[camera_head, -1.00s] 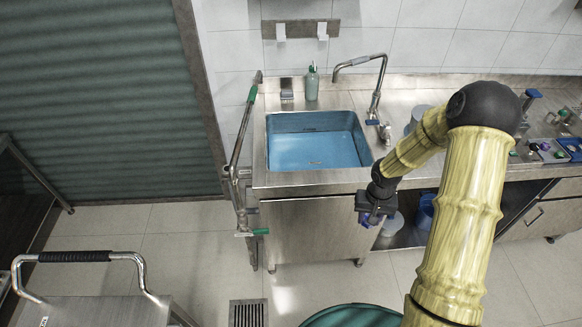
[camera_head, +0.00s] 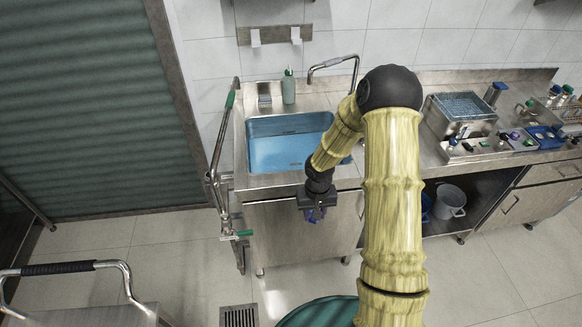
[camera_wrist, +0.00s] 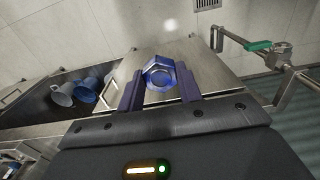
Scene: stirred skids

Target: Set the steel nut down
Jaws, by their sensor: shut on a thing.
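My gripper (camera_head: 314,214) hangs in front of the sink cabinet door, below the counter's front edge. In the wrist view my gripper (camera_wrist: 160,88) is shut on the steel nut (camera_wrist: 158,72), a shiny hexagonal ring with a bluish tint, held between the two dark fingers near their tips. In the head view the nut is too small to make out clearly. The nut is in the air, with the cabinet front and floor behind it.
A blue-lined sink (camera_head: 285,147) is set in the steel counter (camera_head: 262,181). A soap bottle (camera_head: 289,88) stands behind it. At right are a wire-topped steel box (camera_head: 459,119) and a blue tray (camera_head: 544,138). A bucket (camera_head: 450,201) stands under the counter. A railing (camera_head: 222,150) stands left.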

